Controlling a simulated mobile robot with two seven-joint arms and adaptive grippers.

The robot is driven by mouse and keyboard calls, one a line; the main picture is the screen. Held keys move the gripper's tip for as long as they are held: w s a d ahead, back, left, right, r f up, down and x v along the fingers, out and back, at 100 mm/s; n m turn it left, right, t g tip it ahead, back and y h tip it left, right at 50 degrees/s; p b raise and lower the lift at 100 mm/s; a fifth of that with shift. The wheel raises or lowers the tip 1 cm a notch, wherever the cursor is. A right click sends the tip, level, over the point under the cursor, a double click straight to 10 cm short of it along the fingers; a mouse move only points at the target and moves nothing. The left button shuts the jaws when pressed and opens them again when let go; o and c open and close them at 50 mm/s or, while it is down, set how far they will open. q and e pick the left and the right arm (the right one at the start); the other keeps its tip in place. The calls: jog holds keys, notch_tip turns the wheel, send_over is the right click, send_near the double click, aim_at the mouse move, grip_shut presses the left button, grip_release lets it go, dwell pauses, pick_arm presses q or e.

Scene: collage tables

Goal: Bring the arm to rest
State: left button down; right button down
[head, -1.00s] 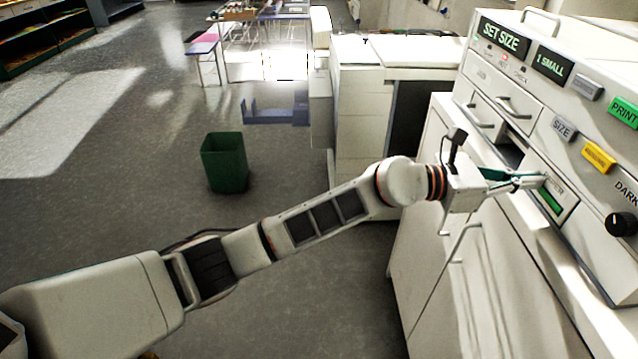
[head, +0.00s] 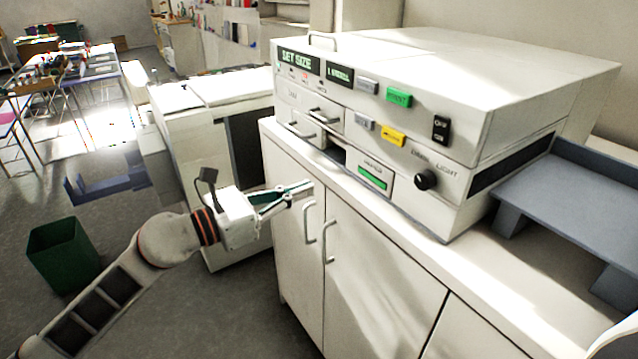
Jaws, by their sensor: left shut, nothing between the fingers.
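My left arm comes in from the lower left of the head view. Its left gripper (head: 300,190) is shut and empty, with its fingers pointing right. In the picture the fingertips lie over the upper front of the white cabinet (head: 375,285), below the counter edge. I cannot tell whether they touch it. A white machine (head: 420,160) with a "SET SIZE" display stands on the cabinet, above and to the right of the gripper. My right gripper is not in view.
A green bin (head: 62,255) stands on the floor at the left. A second white machine (head: 190,135) is behind the gripper. A grey-blue tray (head: 570,195) sits on the counter at the right. Tables (head: 85,68) stand at the back left. Some floor is clear around the bin.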

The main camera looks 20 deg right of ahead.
pick_arm(q)
jog(key=s+a+f+n+t+y, duration=0.2)
jog(key=a+f+n+t+y, duration=0.3)
jog(key=a+f+n, duration=0.8)
jog(key=s+a+f+n+t+y, duration=0.1)
jog(key=a+f+n+t+y, duration=0.4)
jog(key=n, duration=1.5)
jog(key=s+a+f+n+g+y, duration=0.2)
jog(key=s+a+f+n, duration=0.5)
jog(key=s+f, duration=0.3)
jog(key=s+a+f+n+g+y, duration=0.2)
jog(key=s+a+f+n, duration=0.4)
jog(key=f, duration=0.8)
jog(key=s+a, duration=0.3)
jog(key=s, duration=0.1)
jog(key=shift+s+a+f+n+y, duration=0.2)
jog(key=shift+a+f+n+y, duration=0.05)
jog(key=shift+n+y, duration=0.15)
